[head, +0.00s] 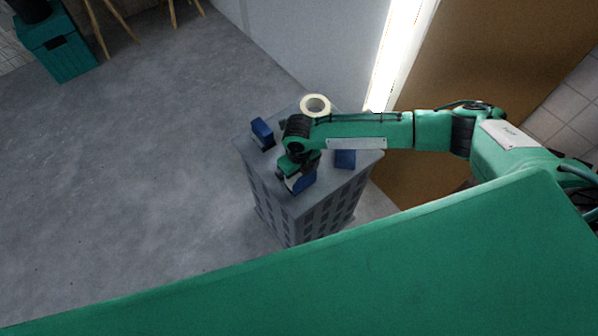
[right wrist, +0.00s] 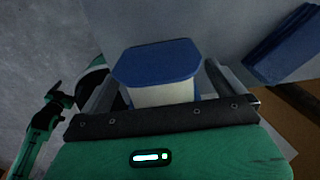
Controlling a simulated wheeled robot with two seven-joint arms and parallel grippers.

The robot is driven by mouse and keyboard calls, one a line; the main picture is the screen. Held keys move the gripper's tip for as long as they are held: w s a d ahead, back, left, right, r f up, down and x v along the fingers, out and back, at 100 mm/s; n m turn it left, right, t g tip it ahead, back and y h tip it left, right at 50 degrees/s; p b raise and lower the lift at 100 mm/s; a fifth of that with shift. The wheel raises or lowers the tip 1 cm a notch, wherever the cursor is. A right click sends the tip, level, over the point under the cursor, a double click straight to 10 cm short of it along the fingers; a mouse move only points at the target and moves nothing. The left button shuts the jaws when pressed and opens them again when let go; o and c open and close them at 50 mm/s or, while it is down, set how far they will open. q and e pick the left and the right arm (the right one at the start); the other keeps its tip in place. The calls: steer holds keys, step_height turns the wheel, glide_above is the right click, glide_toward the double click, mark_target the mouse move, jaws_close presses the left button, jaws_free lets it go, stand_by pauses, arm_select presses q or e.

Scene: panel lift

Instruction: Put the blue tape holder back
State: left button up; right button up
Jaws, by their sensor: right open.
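A blue-and-white block (head: 302,183) stands on the grey stand near its front edge. In the right wrist view a block with a blue top and pale sides (right wrist: 157,65) is between my right gripper's two fingers. My right gripper (head: 297,178) is open around it, and I cannot tell whether the fingers touch it. Two more blue blocks stand on the stand, one at the left (head: 262,134) and one at the right (head: 345,159). I cannot tell which is the tape holder. A pale tape roll (head: 315,105) lies at the back. My left gripper is not in view.
The grey stand (head: 250,160) has a small top and slotted sides. A brown panel (head: 490,50) and a bright light strip (head: 403,50) are behind it at the right. A teal crate (head: 58,55) is far left. The floor at the left is clear.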

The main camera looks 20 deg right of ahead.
step_height(320, 180, up, 11)
steer(key=shift+r+b, duration=0.1)
steer(key=shift+b, duration=0.25)
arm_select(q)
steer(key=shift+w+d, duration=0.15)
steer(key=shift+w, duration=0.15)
arm_select(e)
steer(key=shift+r, duration=0.4)
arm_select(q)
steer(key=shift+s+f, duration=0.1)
